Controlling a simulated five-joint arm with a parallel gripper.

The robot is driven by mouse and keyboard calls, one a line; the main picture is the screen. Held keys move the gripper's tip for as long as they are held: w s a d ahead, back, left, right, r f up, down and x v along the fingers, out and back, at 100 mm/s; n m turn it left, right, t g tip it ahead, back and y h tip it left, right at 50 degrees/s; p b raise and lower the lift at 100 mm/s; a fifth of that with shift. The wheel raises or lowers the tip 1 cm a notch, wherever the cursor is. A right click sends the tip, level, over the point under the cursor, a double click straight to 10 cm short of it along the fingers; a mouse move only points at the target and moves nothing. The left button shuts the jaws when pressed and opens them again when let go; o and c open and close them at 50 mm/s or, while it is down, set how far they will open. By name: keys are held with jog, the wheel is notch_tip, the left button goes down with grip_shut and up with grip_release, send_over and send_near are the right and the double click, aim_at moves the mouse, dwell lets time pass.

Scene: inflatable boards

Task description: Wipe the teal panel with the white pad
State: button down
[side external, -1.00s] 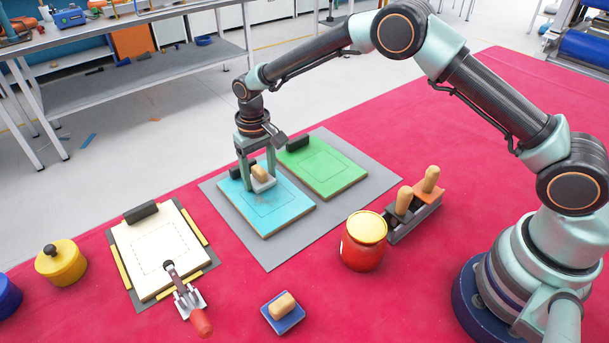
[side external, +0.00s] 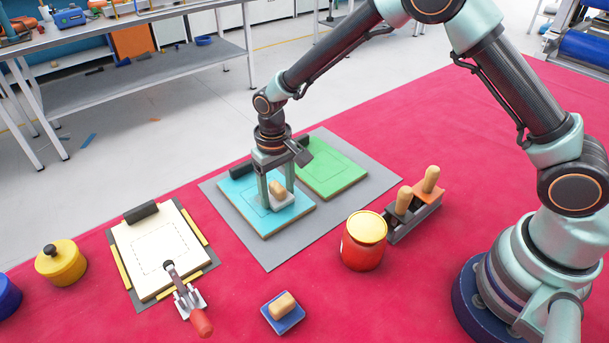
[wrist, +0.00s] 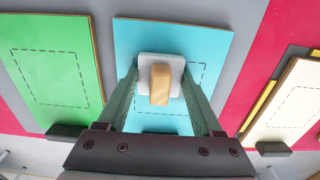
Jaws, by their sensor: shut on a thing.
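The teal panel (side external: 247,219) lies flat on a grey mat, with a dashed rectangle marked on it; it also shows in the wrist view (wrist: 205,45). The white pad (wrist: 147,62) has a wooden handle and sits at the panel's middle, over the upper left part of the dashed outline in the wrist view. My gripper (side external: 277,195) is shut on the pad's handle (side external: 276,187), with one finger on each side. The pad appears to rest on the panel; the fingers partly hide it in the side view.
A green panel (side external: 327,173) lies beside the teal one on the grey mat (side external: 268,257). A red jar (side external: 363,242) and a holder (side external: 413,222) with wooden-handled tools stand right. A cream panel (side external: 160,246) lies left, a blue pad (side external: 283,312) in front.

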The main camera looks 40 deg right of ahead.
aim_at(275, 206)
jog(key=shift+s+a, duration=0.1)
jog(key=shift+s, duration=1.15)
jog(key=shift+w+a, duration=0.1)
jog(key=shift+a, duration=0.7)
jog(key=shift+w+a, duration=0.3)
jog(key=shift+w, duration=4.6)
jog(key=shift+s, duration=4.95)
jog(key=shift+w+r, duration=0.1)
jog(key=shift+r, duration=4)
